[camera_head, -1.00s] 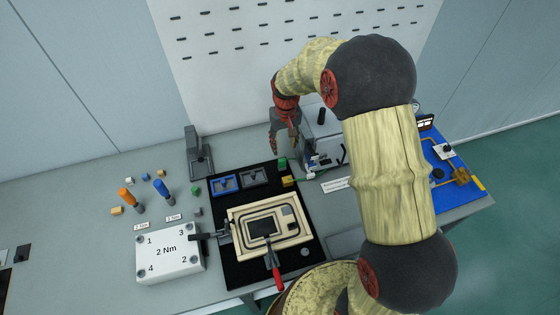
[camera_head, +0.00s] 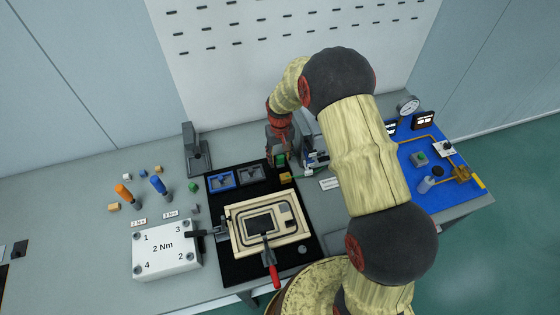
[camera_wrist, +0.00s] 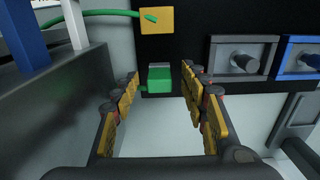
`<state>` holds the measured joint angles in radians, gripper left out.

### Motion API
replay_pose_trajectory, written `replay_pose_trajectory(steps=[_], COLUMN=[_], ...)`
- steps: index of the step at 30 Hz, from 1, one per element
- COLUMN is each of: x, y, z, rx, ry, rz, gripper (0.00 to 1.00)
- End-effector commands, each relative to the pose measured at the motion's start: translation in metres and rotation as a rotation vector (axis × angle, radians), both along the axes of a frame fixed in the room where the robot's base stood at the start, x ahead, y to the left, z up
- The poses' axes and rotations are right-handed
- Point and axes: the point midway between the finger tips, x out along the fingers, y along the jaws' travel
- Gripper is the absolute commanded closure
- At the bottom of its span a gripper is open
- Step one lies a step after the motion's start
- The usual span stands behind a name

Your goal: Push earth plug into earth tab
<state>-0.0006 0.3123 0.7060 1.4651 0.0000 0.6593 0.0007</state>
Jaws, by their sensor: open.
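A green block (camera_wrist: 160,80) with a grey strip along its far edge sits on the black mat. A yellow block (camera_wrist: 156,20) with a green cable on it lies just beyond. Nothing labels either as the earth plug or earth tab. In the head view the green block (camera_head: 281,160) is partly covered by my gripper, and the yellow block (camera_head: 286,177) lies nearer the camera. My gripper (camera_wrist: 160,82) is open and empty, pointing down, its fingers on either side of the green block in the picture. I cannot tell whether they touch it.
A grey housing (camera_wrist: 75,95) with blue and white posts stands close on the left in the wrist view. Grey (camera_wrist: 240,58) and blue (camera_wrist: 299,58) holders are to the right. A wooden-coloured frame (camera_head: 238,245) with a red-handled clamp (camera_head: 274,275) lies nearby.

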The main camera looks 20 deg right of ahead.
Motion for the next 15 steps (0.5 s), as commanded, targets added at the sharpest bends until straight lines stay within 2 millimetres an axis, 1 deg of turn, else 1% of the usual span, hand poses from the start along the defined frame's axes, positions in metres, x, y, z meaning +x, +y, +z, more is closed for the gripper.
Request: replay_pose_trajectory(steps=[1, 3, 10, 15], x=[0.0001, 0.0004, 0.0008, 0.0007], y=[-0.0003, -0.0004, -0.0004, -0.0005], z=[-0.0088, -0.0137, -0.0142, -0.0142], rx=[0.000, 0.000, 0.000, 0.000], ry=[0.001, 0.000, -0.001, -0.001], rz=[0.000, 0.000, 0.000, 0.000], gripper=[0.56, 0.56, 0.56, 0.66])
